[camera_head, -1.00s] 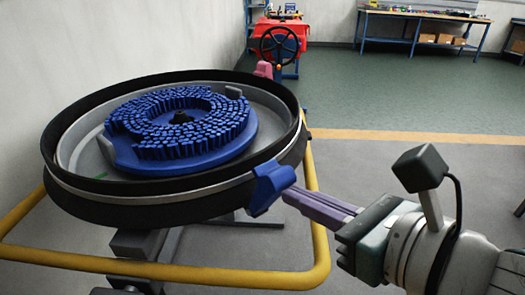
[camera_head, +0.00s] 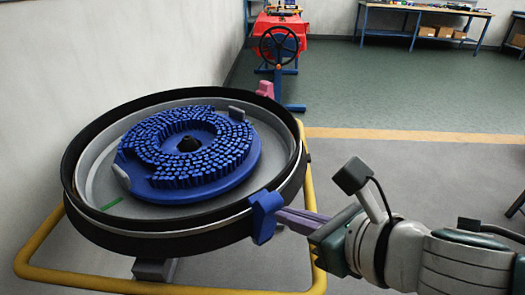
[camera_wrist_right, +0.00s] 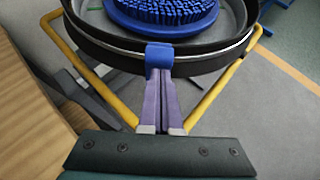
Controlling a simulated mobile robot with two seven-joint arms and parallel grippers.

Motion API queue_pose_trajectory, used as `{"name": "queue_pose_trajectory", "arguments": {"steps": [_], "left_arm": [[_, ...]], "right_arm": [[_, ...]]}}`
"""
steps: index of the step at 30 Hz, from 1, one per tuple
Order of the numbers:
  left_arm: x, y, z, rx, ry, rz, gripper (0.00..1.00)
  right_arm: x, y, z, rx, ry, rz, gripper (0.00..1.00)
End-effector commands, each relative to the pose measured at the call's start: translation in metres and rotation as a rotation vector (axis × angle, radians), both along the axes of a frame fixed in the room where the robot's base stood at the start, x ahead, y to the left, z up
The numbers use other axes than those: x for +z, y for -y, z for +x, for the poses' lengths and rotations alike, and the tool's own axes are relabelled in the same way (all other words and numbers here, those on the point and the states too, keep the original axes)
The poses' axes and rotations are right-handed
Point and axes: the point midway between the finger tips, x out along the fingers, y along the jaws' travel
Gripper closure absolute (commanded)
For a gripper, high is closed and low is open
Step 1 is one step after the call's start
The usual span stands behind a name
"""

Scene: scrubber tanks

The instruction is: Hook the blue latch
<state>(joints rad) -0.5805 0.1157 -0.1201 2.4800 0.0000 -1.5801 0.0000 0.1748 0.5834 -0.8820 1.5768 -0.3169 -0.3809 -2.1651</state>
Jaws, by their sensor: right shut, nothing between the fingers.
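The blue latch (camera_head: 265,215) sits on the outer rim of a round black tank (camera_head: 150,240), on its near right side. It also shows in the right wrist view (camera_wrist_right: 159,58), at the top of the fingers. My right gripper (camera_head: 284,219) is shut, with its purple fingers together and their tips at the outer face of the latch. The right wrist view shows the closed fingers (camera_wrist_right: 160,85) reaching up to the latch's lower part. Whether the tips press on it or only come close I cannot tell. My left gripper is not in view.
A blue brush disc (camera_head: 225,178) lies inside the tank. A yellow tube frame (camera_head: 312,235) surrounds the tank below. A pink latch (camera_head: 265,89) is on the far rim. A red machine with a handwheel (camera_head: 279,45) stands behind. The floor to the right is open.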

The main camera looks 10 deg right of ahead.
Motion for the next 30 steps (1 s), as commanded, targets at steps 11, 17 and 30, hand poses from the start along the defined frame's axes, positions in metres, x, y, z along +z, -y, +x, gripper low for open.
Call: {"name": "queue_pose_trajectory", "arguments": {"steps": [11,17,30], "left_arm": [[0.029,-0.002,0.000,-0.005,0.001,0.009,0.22],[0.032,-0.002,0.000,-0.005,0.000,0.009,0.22],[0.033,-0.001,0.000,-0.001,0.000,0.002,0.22]], "right_arm": [[0.013,-0.013,0.027,-0.001,0.001,0.002,1.00],[0.014,-0.018,0.038,-0.001,0.000,0.004,1.00],[0.014,-0.021,0.045,-0.001,0.000,0.004,1.00]]}}
